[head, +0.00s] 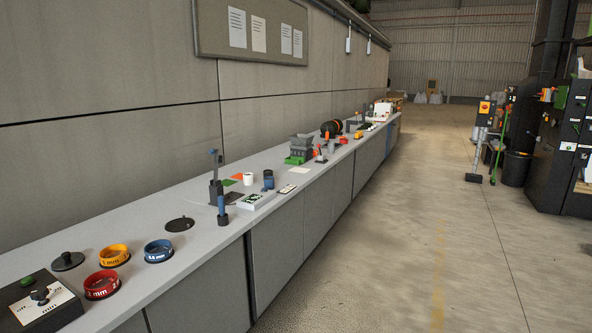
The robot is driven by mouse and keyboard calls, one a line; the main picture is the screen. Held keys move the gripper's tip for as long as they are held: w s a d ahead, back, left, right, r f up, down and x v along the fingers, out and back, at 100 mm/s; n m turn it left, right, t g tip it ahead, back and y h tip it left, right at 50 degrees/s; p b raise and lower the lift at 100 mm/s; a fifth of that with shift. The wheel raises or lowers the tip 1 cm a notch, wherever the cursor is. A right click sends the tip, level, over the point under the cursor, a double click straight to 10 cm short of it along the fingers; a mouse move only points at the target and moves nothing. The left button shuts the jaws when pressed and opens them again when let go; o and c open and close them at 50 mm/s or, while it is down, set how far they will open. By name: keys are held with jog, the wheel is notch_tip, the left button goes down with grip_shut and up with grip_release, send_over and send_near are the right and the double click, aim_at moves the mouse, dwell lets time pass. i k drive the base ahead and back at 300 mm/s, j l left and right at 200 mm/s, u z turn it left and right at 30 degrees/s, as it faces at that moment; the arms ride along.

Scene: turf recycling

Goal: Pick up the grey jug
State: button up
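I cannot make out a grey jug for certain in the head view. A long grey counter (205,241) runs along the wall from the lower left into the distance. Small items on its far part are too small to tell apart. My gripper is not in view.
Orange (114,256), blue (158,251) and red (102,285) rings stand on the near counter beside a black control box (42,304). Farther along are a white cup (248,179) and a grey-and-green machine (301,149). The floor (400,220) right of the counter is clear; dark machinery (567,140) stands far right.

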aim_at(331, 146)
jog(key=i+l+z, duration=0.3)
jog(key=i, duration=0.3)
jog(key=i+z, duration=0.3)
jog(key=i, duration=0.25)
jog(key=i+z, duration=0.1)
jog(key=i, duration=1.85)
jog(key=i+u, duration=0.15)
jog(key=i, duration=0.4)
jog(key=i+l+u, duration=0.15)
jog(key=i, duration=0.4)
jog(key=i+l+u, duration=0.15)
jog(key=i, duration=0.35)
jog(key=i+l+u, duration=0.25)
jog(key=i+u, duration=0.15)
jog(key=i+l+u, duration=0.85)
jog(key=k+l, duration=0.05)
jog(key=k, duration=0.05)
